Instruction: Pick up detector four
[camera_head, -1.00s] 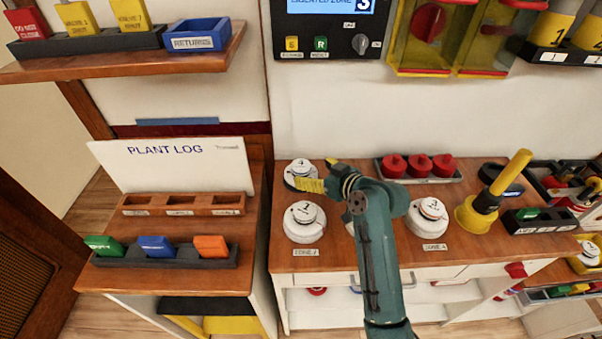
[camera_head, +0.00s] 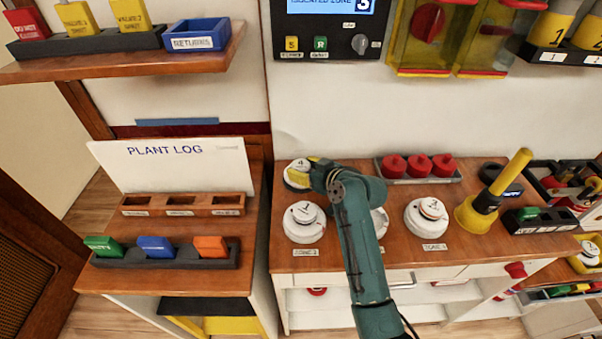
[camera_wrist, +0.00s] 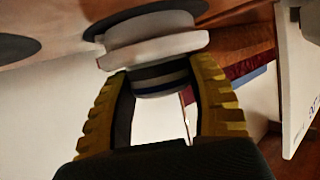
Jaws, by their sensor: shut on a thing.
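Detector four (camera_head: 296,178), a round white detector whose top mark looks like a 4, is at the back left of the wooden bench. My gripper (camera_head: 312,173) reaches it from the right, its yellow fingers at the detector's side. In the wrist view the ribbed yellow fingers (camera_wrist: 163,92) are closed on either side of the narrow dark-banded part of detector four (camera_wrist: 152,48). Its wider white discs lie beyond the fingertips. Whether it is clear of the bench cannot be told.
Another white detector (camera_head: 305,222) stands just in front, and one more (camera_head: 426,216) to the right. A further one (camera_head: 379,222) is partly behind my arm. A tray of red knobs (camera_head: 418,167) and a yellow plunger (camera_head: 490,195) stand farther right. The plant log board (camera_head: 175,170) is left.

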